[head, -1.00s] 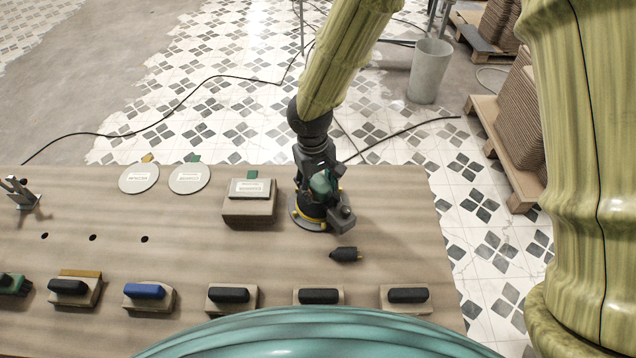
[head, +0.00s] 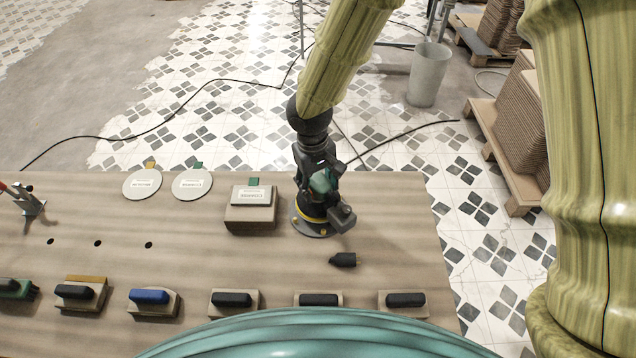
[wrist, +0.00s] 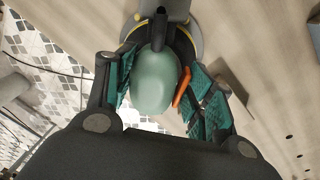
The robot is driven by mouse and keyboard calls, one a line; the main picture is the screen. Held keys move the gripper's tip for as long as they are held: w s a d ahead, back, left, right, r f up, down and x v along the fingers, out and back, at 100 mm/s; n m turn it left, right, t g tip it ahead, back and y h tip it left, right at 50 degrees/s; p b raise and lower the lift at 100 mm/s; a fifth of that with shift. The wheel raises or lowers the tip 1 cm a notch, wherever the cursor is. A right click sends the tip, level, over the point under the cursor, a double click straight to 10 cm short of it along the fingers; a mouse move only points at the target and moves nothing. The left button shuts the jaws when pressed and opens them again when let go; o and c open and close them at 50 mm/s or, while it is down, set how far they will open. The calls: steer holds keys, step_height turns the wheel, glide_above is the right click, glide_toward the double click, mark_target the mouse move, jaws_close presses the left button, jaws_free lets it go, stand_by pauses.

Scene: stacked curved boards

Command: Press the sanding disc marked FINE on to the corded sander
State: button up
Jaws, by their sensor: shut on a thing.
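The corded sander has a green rounded body (wrist: 153,82) with an orange lever (wrist: 182,88) on one side. In the head view it stands upright near the table's back right, with a yellow ring (head: 311,218) above a grey round base. My gripper (head: 319,178) comes down from above and is shut on its body; its green-padded fingers lie either side in the wrist view. Two pale labelled discs lie at the back left, one with a yellow tab (head: 142,184) and one with a green tab (head: 192,184). Their lettering is too small to read.
A block with a labelled pad (head: 251,208) stands just left of the sander. A black plug-like piece (head: 343,260) lies in front of it. Several handled blocks, one blue-topped (head: 150,297), line the front. A clamp (head: 28,200) stands at the far left. The table's middle is mostly clear.

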steer(key=shift+r+p, duration=1.65)
steer(key=shift+r, duration=0.7)
steer(key=shift+d, duration=0.1)
